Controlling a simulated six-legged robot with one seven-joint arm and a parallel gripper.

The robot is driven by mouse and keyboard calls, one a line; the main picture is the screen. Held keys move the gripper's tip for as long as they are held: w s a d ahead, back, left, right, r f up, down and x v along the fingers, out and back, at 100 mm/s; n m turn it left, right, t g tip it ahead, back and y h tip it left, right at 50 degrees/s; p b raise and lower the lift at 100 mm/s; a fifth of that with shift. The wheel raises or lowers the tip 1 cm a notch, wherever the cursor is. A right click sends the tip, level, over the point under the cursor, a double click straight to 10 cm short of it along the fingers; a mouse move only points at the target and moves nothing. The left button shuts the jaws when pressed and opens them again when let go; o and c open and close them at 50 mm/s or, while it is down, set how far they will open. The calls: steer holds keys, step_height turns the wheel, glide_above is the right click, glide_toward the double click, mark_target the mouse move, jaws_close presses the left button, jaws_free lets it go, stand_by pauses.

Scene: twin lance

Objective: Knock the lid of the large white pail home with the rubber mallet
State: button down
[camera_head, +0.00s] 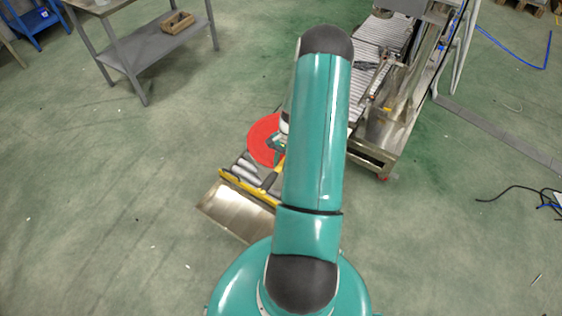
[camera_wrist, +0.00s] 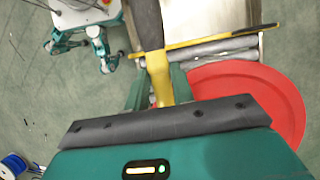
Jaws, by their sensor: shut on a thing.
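A large red round lid (camera_wrist: 255,98) shows at the right of the wrist view and, partly behind my arm, in the head view (camera_head: 261,140). The white pail's wall cannot be made out under it. My gripper (camera_wrist: 160,88) is shut on the mallet (camera_wrist: 157,68), around its yellow part. The mallet's black part (camera_wrist: 148,22) points to the top of the wrist view, away from the lid. The mallet's other end is hidden by my gripper. In the head view my gripper (camera_head: 279,147) is beside or over the lid; the exact gap cannot be told.
The lid lies over a roller conveyor (camera_head: 245,168) with a yellow bar (camera_head: 238,187) along its near end and a metal plate (camera_head: 238,212) in front. A larger machine (camera_head: 390,110) stands to the right. A grey table (camera_head: 150,50) stands back left.

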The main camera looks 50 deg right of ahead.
steer(key=shift+f, duration=2.45)
steer(key=shift+r, duration=0.15)
steer(key=shift+r, duration=2.2)
steer(key=shift+f, duration=2.45)
steer(key=shift+r, duration=2.3)
